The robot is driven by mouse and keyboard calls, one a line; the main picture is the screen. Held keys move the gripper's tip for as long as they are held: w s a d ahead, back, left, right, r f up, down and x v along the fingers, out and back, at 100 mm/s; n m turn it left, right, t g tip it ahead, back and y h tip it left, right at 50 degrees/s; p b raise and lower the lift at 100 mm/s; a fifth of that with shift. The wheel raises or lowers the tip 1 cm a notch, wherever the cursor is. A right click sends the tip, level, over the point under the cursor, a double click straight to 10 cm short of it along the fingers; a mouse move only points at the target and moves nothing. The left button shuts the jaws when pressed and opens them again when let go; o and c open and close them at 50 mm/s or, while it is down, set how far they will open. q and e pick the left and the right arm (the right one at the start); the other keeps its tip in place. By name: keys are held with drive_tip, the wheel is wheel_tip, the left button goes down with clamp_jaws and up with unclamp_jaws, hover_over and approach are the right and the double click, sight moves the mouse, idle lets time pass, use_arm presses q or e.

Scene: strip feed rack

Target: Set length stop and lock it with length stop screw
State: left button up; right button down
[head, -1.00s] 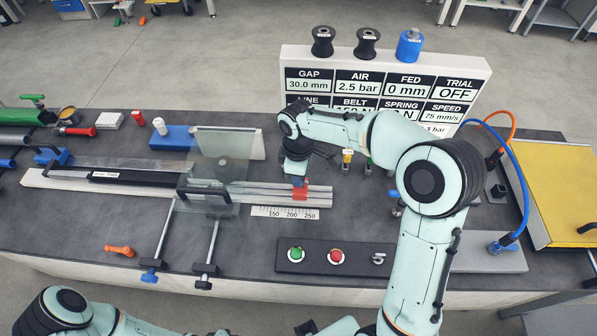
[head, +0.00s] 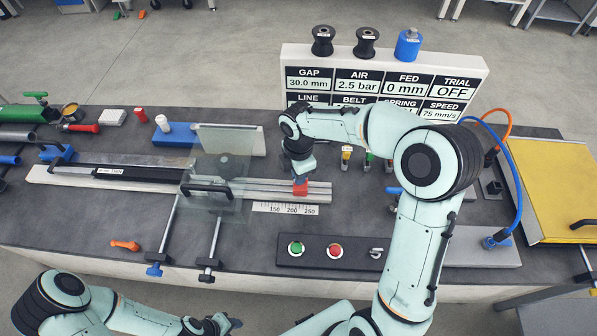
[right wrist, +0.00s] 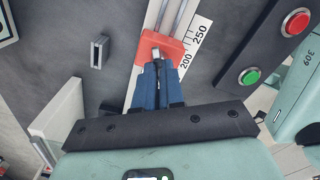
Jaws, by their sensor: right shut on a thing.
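The red length stop (head: 300,188) sits on the pale rail (head: 265,188), above the scale (head: 286,208), between the 200 and 250 marks. It also shows in the right wrist view (right wrist: 148,42), at the end of my fingers. My right gripper (right wrist: 157,64) points down at the stop, with its blue fingers shut on the small silver length stop screw (right wrist: 156,52). The fingers hide most of the screw. My left gripper (head: 226,324) is low at the bottom edge, away from the rail, and its jaws are unclear.
A clear guard (head: 222,170) stands over the rail left of the stop. A button panel with green (head: 296,249) and red (head: 335,251) buttons lies in front. An orange handle (head: 125,245) lies front left. The display board (head: 385,80) stands behind.

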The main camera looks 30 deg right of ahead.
idle(0.4)
drive_tip(key=c, duration=1.2)
unclamp_jaws()
drive_tip(key=shift+c, duration=0.2)
use_arm(q)
drive_tip(key=shift+w+r+p, duration=0.7)
drive_tip(key=shift+w+r, duration=0.3)
drive_tip(key=shift+w, duration=0.05)
use_arm(e)
wheel_tip(320, 180, up, 14)
drive_tip(key=shift+f, duration=0.25)
